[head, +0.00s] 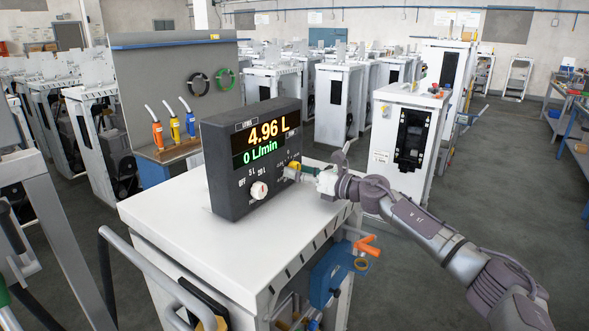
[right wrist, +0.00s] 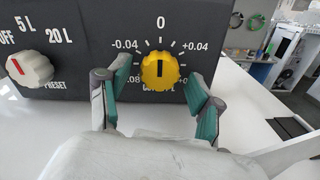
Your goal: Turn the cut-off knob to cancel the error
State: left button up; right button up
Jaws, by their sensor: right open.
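The yellow cut-off knob (right wrist: 160,70) is on the front of a dark dispenser box. Its black pointer line stands about upright, toward the 0 mark, between -0.04 and +0.04. My right gripper (right wrist: 149,88) is open, with one teal-padded finger on each side of the knob and visible gaps to it. My left gripper is not in view.
The white preset knob (head: 259,190) with a red mark sits left of the cut-off knob. The box stands on a white cabinet top (head: 165,215). An orange-handled nozzle (head: 367,246) hangs at the cabinet's right side. Other white cabinets stand behind.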

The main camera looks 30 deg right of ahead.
jog(key=shift+s+r, duration=0.15)
jog(key=shift+s, duration=0.15)
jog(key=shift+c, duration=0.7)
jog(key=c, duration=0.8)
jog(key=shift+c, duration=1)
jog(key=m+p, duration=0.3)
jog(key=m, duration=0.2)
jog(key=shift+r, duration=0.2)
jog(key=m+p, duration=0.2)
jog(key=m, duration=0.2)
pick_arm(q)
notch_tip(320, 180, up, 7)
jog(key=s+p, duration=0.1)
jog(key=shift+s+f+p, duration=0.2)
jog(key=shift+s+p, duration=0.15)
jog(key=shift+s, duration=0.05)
pick_arm(e)
jog(key=shift+m, duration=1.3)
jog(key=shift+f, duration=0.1)
